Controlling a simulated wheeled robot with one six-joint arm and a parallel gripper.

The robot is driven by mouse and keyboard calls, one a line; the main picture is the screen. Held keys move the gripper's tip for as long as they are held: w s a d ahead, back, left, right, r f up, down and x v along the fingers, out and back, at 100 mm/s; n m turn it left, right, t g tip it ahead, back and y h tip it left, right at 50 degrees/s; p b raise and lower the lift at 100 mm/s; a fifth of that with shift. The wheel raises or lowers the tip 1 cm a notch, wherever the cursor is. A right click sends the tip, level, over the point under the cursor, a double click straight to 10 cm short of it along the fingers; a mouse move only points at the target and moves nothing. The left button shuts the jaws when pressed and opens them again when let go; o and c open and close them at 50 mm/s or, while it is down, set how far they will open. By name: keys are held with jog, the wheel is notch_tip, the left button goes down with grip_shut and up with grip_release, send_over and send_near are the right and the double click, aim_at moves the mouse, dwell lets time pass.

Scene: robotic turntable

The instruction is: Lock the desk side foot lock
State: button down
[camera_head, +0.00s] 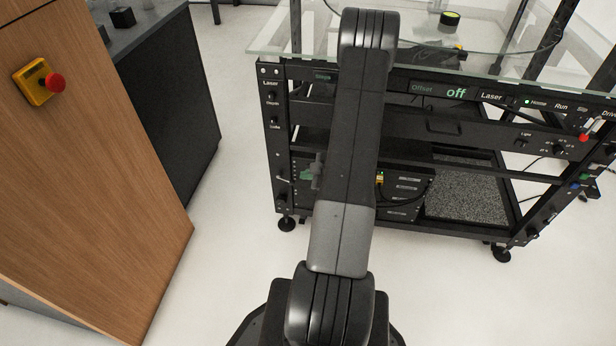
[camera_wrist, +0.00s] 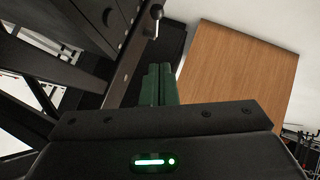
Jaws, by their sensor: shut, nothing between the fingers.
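The turntable's black frame (camera_head: 276,150) stands right of the wooden desk (camera_head: 90,170). Its desk-side foot (camera_head: 286,223) rests on the floor at the lower left corner. A small lever (camera_head: 283,178) sits on the post above that foot. In the wrist view, a lever with a shiny rounded end (camera_wrist: 156,14) sticks out from a dark frame bar, beyond my fingers. I cannot tell for certain that it is the foot lock, or its lock state. My gripper (camera_wrist: 160,72) has dark green fingers, closed together and empty, apart from this lever. In the head view my arm hides most of the gripper.
Another foot (camera_head: 501,254) stands at the frame's right. A glass top (camera_head: 290,40) overhangs the frame. A red button on a yellow box (camera_head: 44,82) is on the desk's side. White floor is free between desk and frame. The desk panel (camera_wrist: 240,70) fills the wrist view's right.

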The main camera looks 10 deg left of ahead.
jog(key=w+a+f+b, duration=0.3)
jog(key=w+a+f, duration=0.1)
jog(key=f, duration=0.4)
jog(key=shift+a, duration=0.4)
jog(key=shift+f, duration=0.1)
